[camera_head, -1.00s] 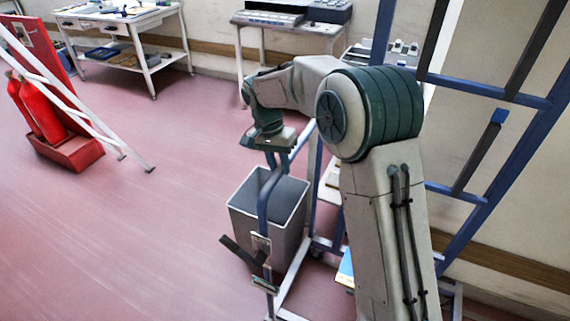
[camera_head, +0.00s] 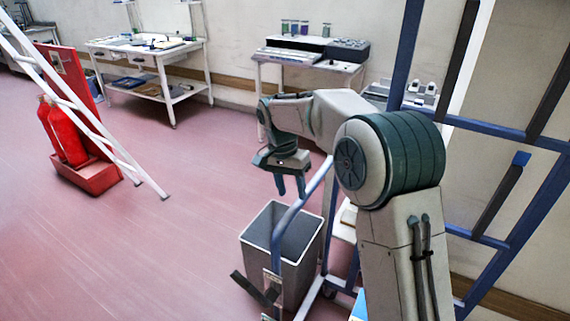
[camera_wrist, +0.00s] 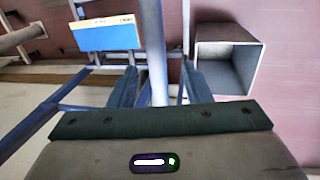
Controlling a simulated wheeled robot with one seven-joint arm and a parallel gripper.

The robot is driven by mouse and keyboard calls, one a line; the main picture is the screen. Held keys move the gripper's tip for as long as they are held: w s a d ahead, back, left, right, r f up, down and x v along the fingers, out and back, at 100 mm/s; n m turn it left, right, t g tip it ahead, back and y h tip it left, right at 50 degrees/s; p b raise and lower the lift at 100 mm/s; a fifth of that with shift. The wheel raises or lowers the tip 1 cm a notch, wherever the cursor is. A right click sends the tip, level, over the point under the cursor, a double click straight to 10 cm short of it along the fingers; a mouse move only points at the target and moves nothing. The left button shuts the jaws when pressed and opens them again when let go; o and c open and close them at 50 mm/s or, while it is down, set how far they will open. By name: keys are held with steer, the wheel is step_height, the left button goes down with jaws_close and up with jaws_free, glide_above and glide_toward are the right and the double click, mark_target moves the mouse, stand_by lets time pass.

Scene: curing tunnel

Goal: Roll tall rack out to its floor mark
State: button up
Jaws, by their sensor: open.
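The tall rack (camera_head: 510,140) is a blue frame standing at the right, partly hidden by my arm. Its near side has a blue-grey bent bar (camera_head: 287,217) with a small label plate and a dark lever low down. My gripper (camera_head: 290,188) is open and empty, fingers pointing down, close to the upper part of this bar. In the wrist view, a blue-grey bar (camera_wrist: 153,40) runs between the two open fingers; I cannot tell how deep it lies between them. No floor mark can be made out.
A grey open bin (camera_head: 284,240) stands close beside the rack's foot. A red stand with extinguishers (camera_head: 68,135) and a white slanted frame (camera_head: 75,95) are at the left. Tables (camera_head: 150,70) line the wall. The red floor (camera_head: 130,250) at left is clear.

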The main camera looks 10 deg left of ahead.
step_height(320, 180, up, 10)
steer(key=a, duration=0.2)
steer(key=shift+w+f, duration=0.15)
steer(key=shift+w, duration=0.2)
